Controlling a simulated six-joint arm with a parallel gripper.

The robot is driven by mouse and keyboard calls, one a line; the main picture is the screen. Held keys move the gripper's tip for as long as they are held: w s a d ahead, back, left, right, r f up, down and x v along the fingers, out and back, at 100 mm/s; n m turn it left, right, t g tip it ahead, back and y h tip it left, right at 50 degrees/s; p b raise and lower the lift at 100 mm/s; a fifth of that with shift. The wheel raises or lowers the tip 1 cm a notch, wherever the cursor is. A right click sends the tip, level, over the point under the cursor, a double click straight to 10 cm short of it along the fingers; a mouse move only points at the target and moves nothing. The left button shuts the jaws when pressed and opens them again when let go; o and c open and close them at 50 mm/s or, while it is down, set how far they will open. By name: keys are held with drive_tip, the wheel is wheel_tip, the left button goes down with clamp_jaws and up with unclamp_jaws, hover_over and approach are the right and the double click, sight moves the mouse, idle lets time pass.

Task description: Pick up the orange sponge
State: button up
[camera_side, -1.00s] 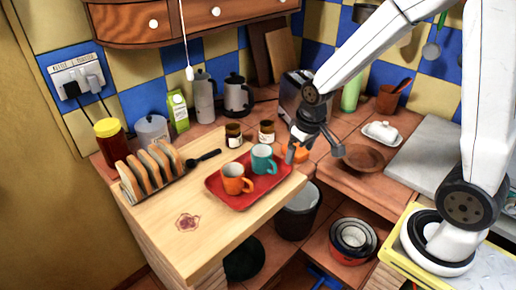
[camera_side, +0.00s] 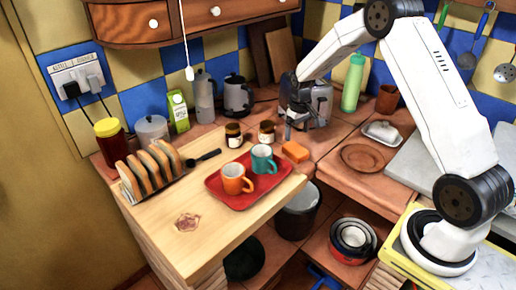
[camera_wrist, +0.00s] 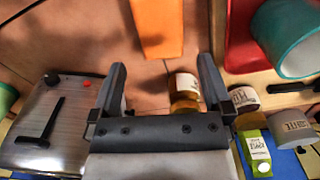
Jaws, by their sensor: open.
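The orange sponge (camera_side: 295,152) lies on the tiled counter just right of the red tray's far corner. In the wrist view the sponge (camera_wrist: 158,28) is at the top centre, beyond the fingertips and partly cut off by the picture's edge. My gripper (camera_side: 288,132) is just behind and slightly left of the sponge in the side view, in front of the toaster.
The red tray (camera_side: 222,201) holds an orange mug (camera_side: 232,180) and a teal mug (camera_side: 262,157). Two jars (camera_side: 233,135) (camera_side: 267,132) stand left of my gripper. The toaster (camera_side: 318,105) is close behind it. A brown plate (camera_side: 362,158) lies to the right.

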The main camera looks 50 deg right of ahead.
sight(296, 148)
drive_tip(key=shift+f, duration=3.9)
drive_tip(key=c, duration=1)
drive_tip(key=shift+c, duration=0.2)
drive_tip(key=shift+r, duration=0.1)
drive_tip(key=shift+r, duration=0.75)
drive_tip(key=s+a+r, duration=0.4)
drive_tip(key=s+r, duration=0.7)
drive_tip(key=s, duration=0.2)
drive_tip(key=shift+s+a+r, duration=0.15)
drive_tip(key=shift+s+a, duration=0.05)
drive_tip(key=shift+s, duration=0.05)
